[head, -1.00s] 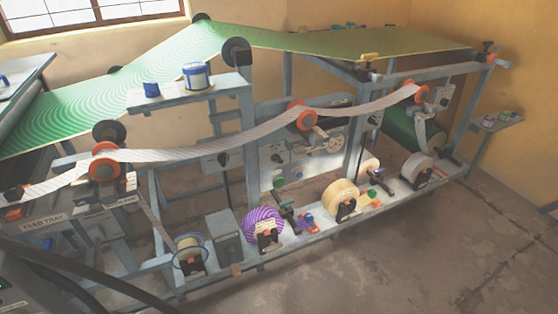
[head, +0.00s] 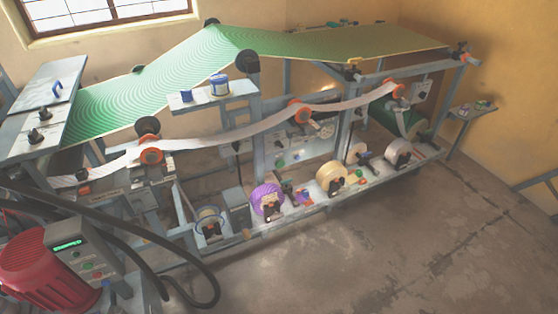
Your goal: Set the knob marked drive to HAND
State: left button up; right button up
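I cannot pick out a knob marked drive; no such marking is legible in the head view. The press (head: 262,233) fills the middle of the view. A control box (head: 78,243) at the lower left has a lit green display and several small buttons. Grey panels with small dark parts, such as the panel (head: 278,158), sit in the frame behind the paper strip, too small to read. Neither of my grippers is in view.
A red ribbed motor (head: 42,268) and thick black hoses (head: 212,280) stand at the lower left. A paper strip (head: 235,137) and a green patterned sheet (head: 180,75) run across the press. Bare floor (head: 400,245) is open at the lower right.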

aim_at(278, 144)
jog(key=u, duration=0.7)
jog(key=i, duration=1.35)
jog(key=z, duration=0.35)
